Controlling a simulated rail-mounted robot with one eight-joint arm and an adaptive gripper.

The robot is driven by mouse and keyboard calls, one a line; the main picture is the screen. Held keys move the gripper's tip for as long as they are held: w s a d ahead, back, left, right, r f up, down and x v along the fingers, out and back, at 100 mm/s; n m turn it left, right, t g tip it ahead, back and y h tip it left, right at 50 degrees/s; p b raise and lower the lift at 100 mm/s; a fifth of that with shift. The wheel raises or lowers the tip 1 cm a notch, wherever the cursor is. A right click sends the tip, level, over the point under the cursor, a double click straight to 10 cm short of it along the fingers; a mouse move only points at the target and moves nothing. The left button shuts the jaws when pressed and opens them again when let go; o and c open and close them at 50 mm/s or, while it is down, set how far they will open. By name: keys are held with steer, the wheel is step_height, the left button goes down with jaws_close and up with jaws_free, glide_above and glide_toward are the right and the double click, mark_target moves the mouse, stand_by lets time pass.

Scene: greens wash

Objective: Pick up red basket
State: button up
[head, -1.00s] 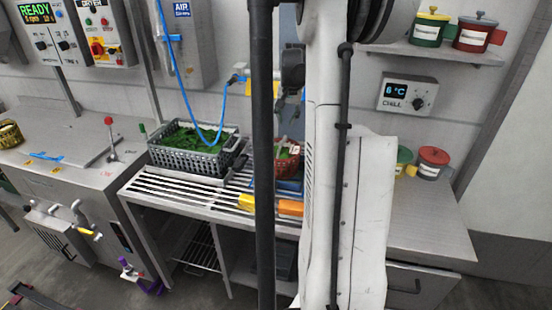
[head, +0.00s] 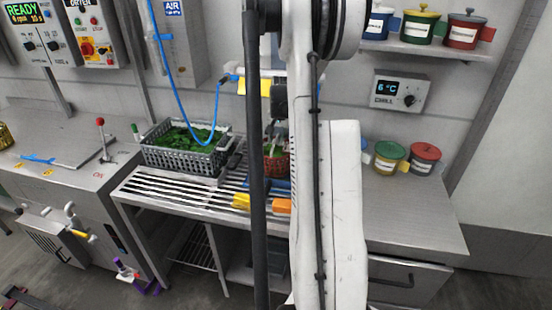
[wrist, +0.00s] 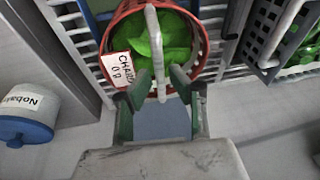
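The red basket (wrist: 113,40) holds green leaves (wrist: 178,40) and has a pale upright handle (wrist: 155,45) and a white tag reading CHARD 08 (wrist: 121,68). In the head view the red basket (head: 283,165) stands on the slatted bench top, partly hidden behind my arm. My gripper (wrist: 159,78) is open in the wrist view, its two green-grey fingers on either side of the lower part of the handle in the picture. I cannot tell whether either finger touches it.
A grey crate of greens (head: 180,157) stands left of the basket; its slatted side also shows in the wrist view (wrist: 268,30). Orange-handled tools (head: 282,206) lie in front. Lidded pots (head: 424,158) stand to the right. A blue hose (head: 178,70) hangs above the crate.

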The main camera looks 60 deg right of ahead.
steer(key=shift+x, duration=0.9)
jaws_close()
